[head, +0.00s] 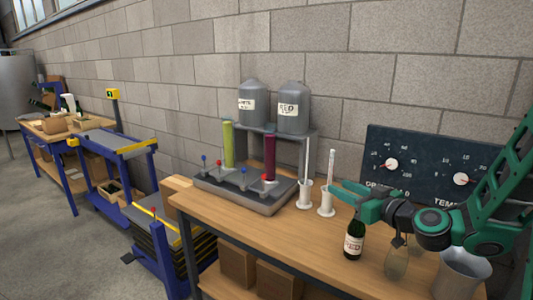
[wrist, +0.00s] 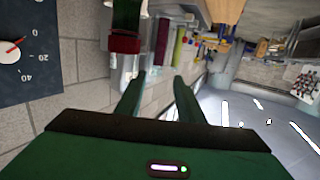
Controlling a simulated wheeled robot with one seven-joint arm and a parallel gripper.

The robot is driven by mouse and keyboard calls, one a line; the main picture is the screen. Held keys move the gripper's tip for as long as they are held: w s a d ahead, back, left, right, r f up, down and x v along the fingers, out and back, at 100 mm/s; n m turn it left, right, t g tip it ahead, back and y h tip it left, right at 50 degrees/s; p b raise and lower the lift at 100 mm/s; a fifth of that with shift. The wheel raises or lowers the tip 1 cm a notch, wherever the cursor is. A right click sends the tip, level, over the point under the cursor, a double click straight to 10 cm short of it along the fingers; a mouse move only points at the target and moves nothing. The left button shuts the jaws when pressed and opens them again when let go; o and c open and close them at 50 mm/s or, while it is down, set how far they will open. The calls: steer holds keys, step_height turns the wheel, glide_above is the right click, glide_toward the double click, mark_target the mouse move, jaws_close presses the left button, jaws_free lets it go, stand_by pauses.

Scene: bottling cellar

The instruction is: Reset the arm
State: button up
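My gripper (head: 352,197) is stretched out to the left above the right part of the workbench. In the wrist view its two green fingers (wrist: 158,88) stand apart with nothing between them. A dark green bottle (head: 354,240) with a pale label stands upright on the bench below the gripper, apart from it. A clear glass vessel (head: 397,262) stands right of the bottle, under my wrist and partly hidden by it.
The wooden workbench (head: 225,215) bears a filling stand with grey tanks (head: 292,107), two tubes and small levers, white cylinders (head: 326,198) and a grey bucket (head: 462,275). A gauge panel (head: 420,160) is behind the arm. Blue-framed carts (head: 115,160) stand left; floor is clear there.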

steer(key=s+a+f+n+g+h, duration=0.1)
steer(key=s+a+f+g, duration=0.2)
steer(key=s+f+g, duration=0.45)
steer(key=s+d+m+g+h, duration=0.2)
steer(key=s+d+m, duration=0.2)
steer(key=s+d, duration=0.3)
steer(key=s+d+m+g+h, duration=0.2)
steer(key=s+d, duration=0.5)
steer(key=s, duration=0.6)
steer(key=s+d+m+g+h, duration=0.2)
steer(key=s+d+m, duration=0.5)
steer(key=s, duration=0.4)
steer(key=shift+d+r+g+h, duration=0.3)
steer(key=shift+d+g, duration=0.2)
steer(key=shift+g, duration=0.15)
steer(key=shift+w, duration=0.1)
